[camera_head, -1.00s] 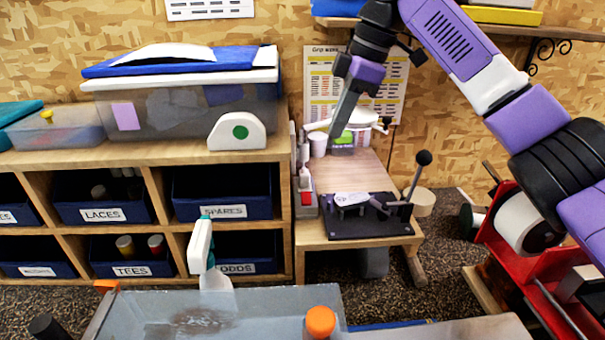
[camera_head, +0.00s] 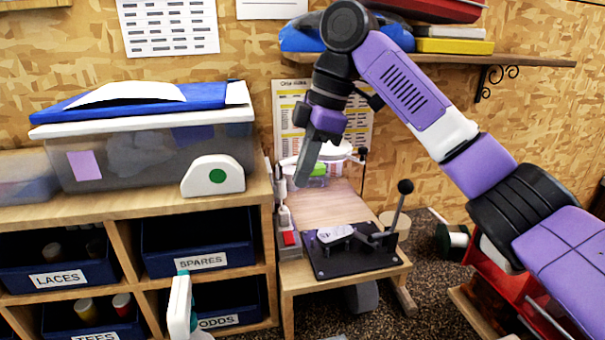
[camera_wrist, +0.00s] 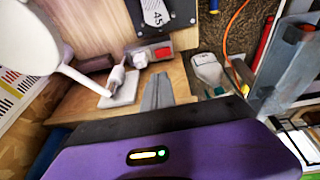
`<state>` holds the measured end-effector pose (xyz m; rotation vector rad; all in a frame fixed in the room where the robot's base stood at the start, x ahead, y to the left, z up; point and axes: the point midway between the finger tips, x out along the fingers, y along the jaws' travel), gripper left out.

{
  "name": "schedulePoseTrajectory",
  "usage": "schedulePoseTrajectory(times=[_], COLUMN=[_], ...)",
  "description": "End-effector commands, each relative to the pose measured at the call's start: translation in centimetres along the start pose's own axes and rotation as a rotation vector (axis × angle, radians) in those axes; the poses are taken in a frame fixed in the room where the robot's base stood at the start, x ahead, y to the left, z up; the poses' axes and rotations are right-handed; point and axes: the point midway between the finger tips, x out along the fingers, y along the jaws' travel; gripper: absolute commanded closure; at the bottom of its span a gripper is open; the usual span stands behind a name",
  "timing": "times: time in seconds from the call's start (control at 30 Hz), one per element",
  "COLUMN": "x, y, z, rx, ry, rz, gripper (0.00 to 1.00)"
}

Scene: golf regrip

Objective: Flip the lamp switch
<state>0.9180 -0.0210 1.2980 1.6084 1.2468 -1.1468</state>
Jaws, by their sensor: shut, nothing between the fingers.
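The lamp has a white shade (camera_head: 335,152) and a jointed white arm; the shade (camera_wrist: 25,40) fills the left of the wrist view. Its white base plate (camera_wrist: 118,90) stands on the wooden bench. Beside the base is a grey box (camera_wrist: 148,56) with a red switch (camera_wrist: 162,52). The red switch (camera_head: 290,238) also shows in the head view, at the bench's left edge. My gripper (camera_head: 302,180) points down, shut and empty, above the bench in front of the shade. In the wrist view its fingers (camera_wrist: 157,82) are together, right of the lamp base, apart from the switch.
A black plate with a lever (camera_head: 350,245) lies on the bench (camera_head: 325,200), right of the switch. A wooden cubby unit (camera_head: 130,200) with a clear bin (camera_head: 130,155) stands left. A red rack (camera_head: 490,290) is low right.

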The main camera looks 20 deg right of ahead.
Motion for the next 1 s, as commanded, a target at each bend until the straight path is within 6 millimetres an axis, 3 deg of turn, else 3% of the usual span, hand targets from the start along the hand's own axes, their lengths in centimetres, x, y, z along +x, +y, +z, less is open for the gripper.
schedulePoseTrajectory(times=[0.3,0.5,0.7,1.0], x=[6.3,9.1,10.7,11.0], y=[-0.1,0.2,0.3,0.4], z=[-0.1,0.6,1.0,1.1], rx=[-0.001,0.001,0.0,0.0], ry=[0.003,0.0,0.0,0.0], rz=[-0.004,-0.002,-0.001,0.0], gripper=[1.0,1.0,1.0,1.0])
